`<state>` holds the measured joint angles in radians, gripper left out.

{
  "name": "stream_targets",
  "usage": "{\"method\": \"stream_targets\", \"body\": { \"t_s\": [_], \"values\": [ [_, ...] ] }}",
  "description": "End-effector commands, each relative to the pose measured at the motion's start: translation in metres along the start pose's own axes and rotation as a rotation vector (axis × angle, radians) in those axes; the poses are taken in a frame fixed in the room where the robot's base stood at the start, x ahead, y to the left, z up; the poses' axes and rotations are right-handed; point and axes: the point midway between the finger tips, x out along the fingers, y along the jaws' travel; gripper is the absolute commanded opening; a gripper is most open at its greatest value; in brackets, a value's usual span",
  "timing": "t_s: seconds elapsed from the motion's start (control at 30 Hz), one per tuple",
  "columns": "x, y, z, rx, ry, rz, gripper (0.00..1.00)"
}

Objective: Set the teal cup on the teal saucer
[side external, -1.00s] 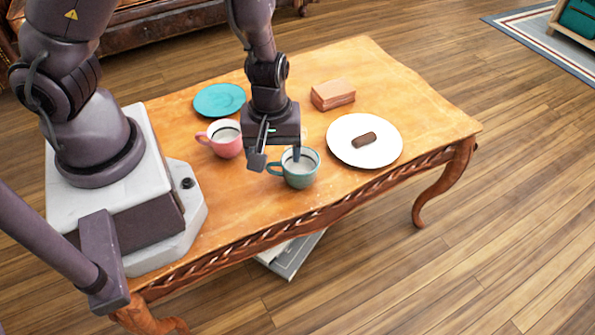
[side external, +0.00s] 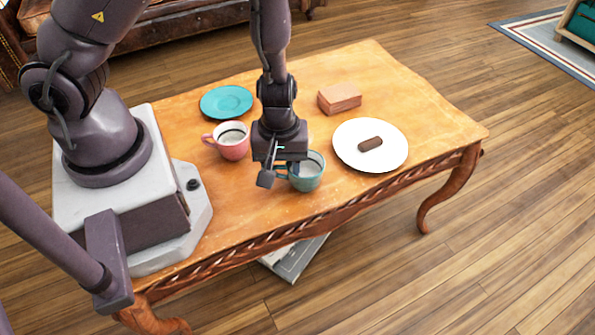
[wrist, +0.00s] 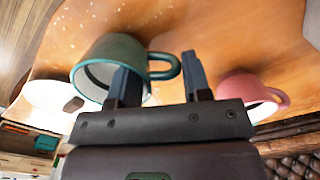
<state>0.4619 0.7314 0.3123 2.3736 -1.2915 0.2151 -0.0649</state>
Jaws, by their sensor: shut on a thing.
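The teal cup (side external: 309,176) stands upright on the wooden table near its front edge, handle toward the left. In the wrist view the teal cup (wrist: 112,52) shows its open mouth and its handle. My gripper (side external: 279,173) is low at the cup's handle side. In the wrist view my gripper (wrist: 160,80) has one finger inside the cup's mouth and the other outside the handle, shut on the cup with wall and handle between them. The teal saucer (side external: 226,102) lies flat and empty at the back left of the table.
A pink cup (side external: 232,149) stands between the saucer and my gripper; the wrist view also shows the pink cup (wrist: 245,88). A white plate (side external: 352,155) with a brown bar (side external: 370,144) lies right of the teal cup. A pinkish-brown block (side external: 339,98) sits behind the plate.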

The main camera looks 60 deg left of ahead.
Motion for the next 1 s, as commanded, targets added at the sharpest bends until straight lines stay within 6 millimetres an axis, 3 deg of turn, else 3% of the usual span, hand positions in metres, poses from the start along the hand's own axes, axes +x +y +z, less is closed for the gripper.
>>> {"method": "stream_targets", "body": {
  "t_s": [0.27,0.73,0.87,1.0],
  "values": [
    [-0.009,0.001,0.0,0.006,0.001,0.004,0.05],
    [-0.083,0.002,0.001,0.006,-0.002,0.005,0.05],
    [-0.095,0.0,-0.001,-0.005,-0.001,0.003,0.04],
    [-0.098,-0.007,-0.018,-0.07,0.0,0.0,0.04]
  ]
}}
